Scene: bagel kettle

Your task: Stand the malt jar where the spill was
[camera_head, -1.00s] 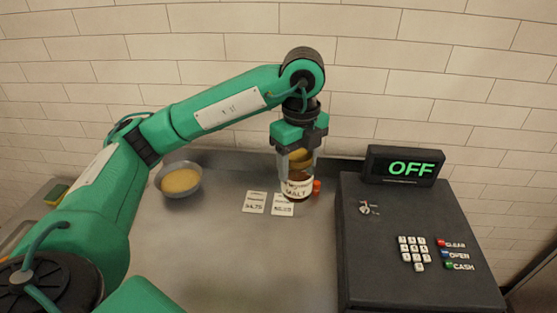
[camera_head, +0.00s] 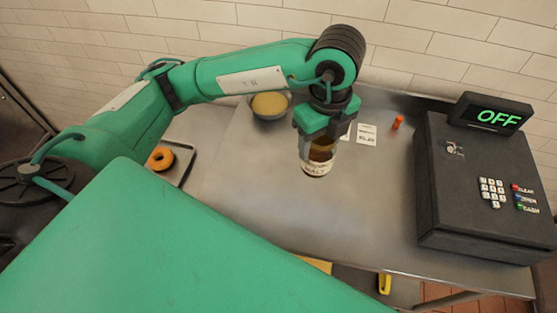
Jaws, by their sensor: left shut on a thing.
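The malt jar (camera_head: 317,167) is a brown glass jar with a pale label reading MALT. My left gripper (camera_head: 319,140) points down and is shut on the jar's upper part, holding it upright. The jar is over the bare middle of the steel counter (camera_head: 260,200); I cannot tell whether its base touches the counter. No spill shows on the visible counter. My right gripper is not in view.
A bowl of yellow contents (camera_head: 270,106) stands at the back. A price card (camera_head: 366,134) and a small orange item (camera_head: 397,122) lie behind the jar. A black cash register (camera_head: 480,185) stands at right. A tray with a bagel (camera_head: 160,158) is at left.

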